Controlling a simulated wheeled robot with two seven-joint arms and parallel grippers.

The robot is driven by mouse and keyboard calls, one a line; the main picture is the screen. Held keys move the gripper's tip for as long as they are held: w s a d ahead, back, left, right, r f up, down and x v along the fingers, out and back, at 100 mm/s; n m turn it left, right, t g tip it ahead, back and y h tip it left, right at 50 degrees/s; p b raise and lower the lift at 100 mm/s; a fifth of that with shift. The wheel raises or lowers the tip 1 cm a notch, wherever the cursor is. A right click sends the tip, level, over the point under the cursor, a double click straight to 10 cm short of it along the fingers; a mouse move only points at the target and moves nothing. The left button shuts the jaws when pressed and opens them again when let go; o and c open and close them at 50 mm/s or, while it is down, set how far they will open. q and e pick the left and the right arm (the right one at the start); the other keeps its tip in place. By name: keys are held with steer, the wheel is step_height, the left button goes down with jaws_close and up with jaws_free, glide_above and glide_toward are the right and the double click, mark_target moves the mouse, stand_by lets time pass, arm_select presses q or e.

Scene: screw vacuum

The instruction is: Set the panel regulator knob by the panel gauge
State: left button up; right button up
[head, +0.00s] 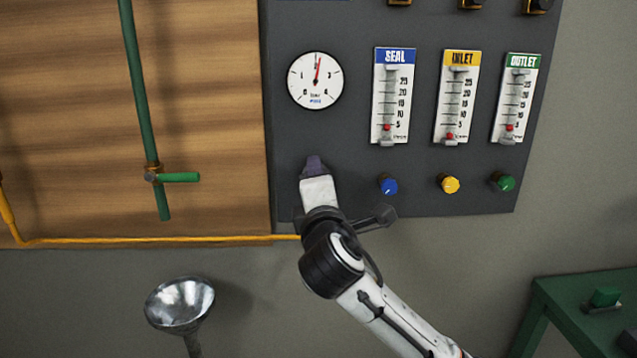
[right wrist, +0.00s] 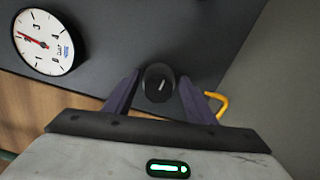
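The panel gauge (head: 316,81) is a round white dial on the dark panel (head: 350,150), its red needle pointing almost straight up. It also shows at the upper left of the right wrist view (right wrist: 44,42). The panel regulator knob (right wrist: 158,82) is black with a white mark and sits between my right gripper's fingers in the right wrist view. In the head view my right gripper (head: 314,164) is at the panel below the gauge and hides the knob. Its two purple fingers stand apart on either side of the knob, with gaps visible. My left gripper is not in view.
Three flow meters, seal (head: 393,96), inlet (head: 457,97) and outlet (head: 515,98), are on the panel, with blue (head: 388,185), yellow (head: 449,184) and green (head: 504,182) knobs below. A green pipe valve (head: 178,177), metal funnel (head: 180,304) and green table (head: 590,285) stand around.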

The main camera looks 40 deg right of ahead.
steer(key=v, duration=1)
steer(key=shift+b, duration=0.35)
steer(key=shift+a, duration=0.15)
steer(key=a+f+m+g+y, duration=0.1)
steer(key=a+f+y, duration=0.3)
steer(key=f, duration=0.9)
steer(key=a+f+g+y, duration=0.2)
steer(key=a+f+y, duration=0.15)
steer(key=f, duration=0.85)
steer(key=s+a+f+m+g+y, duration=0.2)
steer(key=s+f+m, duration=0.3)
steer(key=s+f, duration=0.5)
steer(key=s+a+f+m+g+y, duration=0.1)
steer(key=s+a+f+m, duration=0.3)
steer(key=s+f, duration=0.5)
step_height(320, 180, down, 5)
steer(key=shift+s+f+m+g+y, duration=0.1)
steer(key=shift+s+m+g+y, duration=0.4)
steer(key=shift+m, duration=0.6)
